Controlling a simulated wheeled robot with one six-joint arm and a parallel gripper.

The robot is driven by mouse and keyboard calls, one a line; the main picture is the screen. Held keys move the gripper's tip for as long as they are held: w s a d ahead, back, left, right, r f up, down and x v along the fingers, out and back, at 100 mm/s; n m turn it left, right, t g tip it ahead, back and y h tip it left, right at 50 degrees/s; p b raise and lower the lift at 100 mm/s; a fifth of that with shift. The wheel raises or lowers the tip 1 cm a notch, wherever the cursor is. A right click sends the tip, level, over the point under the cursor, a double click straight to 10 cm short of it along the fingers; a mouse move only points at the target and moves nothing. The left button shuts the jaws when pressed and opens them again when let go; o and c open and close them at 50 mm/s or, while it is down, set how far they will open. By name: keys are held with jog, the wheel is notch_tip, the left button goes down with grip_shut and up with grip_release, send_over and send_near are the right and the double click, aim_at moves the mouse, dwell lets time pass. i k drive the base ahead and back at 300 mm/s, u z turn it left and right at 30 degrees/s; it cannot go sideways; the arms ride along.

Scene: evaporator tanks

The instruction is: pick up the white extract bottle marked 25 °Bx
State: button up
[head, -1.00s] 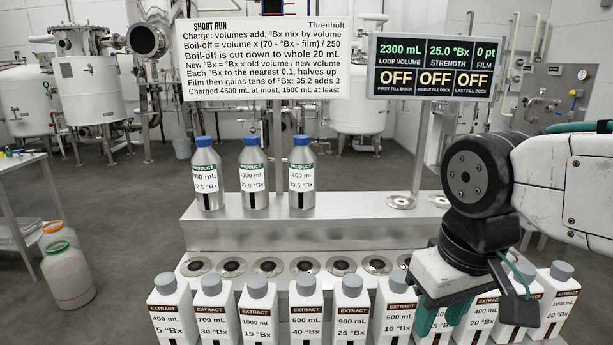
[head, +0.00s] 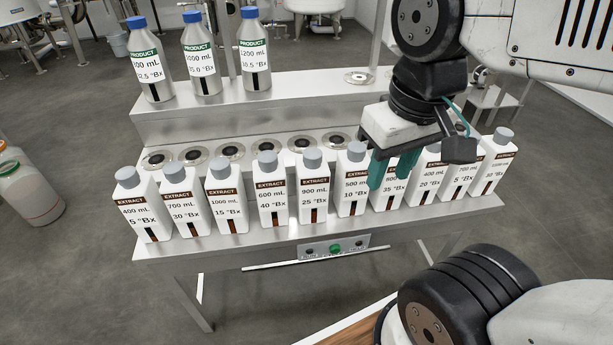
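The white extract bottle marked 25 °Bx (head: 313,198), 900 mL, stands upright near the middle of the front row, with a grey cap and a brown band. A 40 °Bx bottle (head: 271,195) stands to its left and a 10 °Bx bottle (head: 352,185) to its right. My gripper (head: 392,170) points down to the right of the 25 °Bx bottle, apart from it.
More extract bottles fill the row on both sides, close together. Behind them are round docks (head: 232,151) on a steel step. Several blue-capped product bottles (head: 200,60) stand on the upper shelf (head: 310,105). A button panel (head: 335,247) is on the bench front.

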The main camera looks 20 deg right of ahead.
aim_at(313, 174)
jog(key=z, duration=3.55)
jog(key=k, duration=2.05)
jog(key=u, duration=1.3)
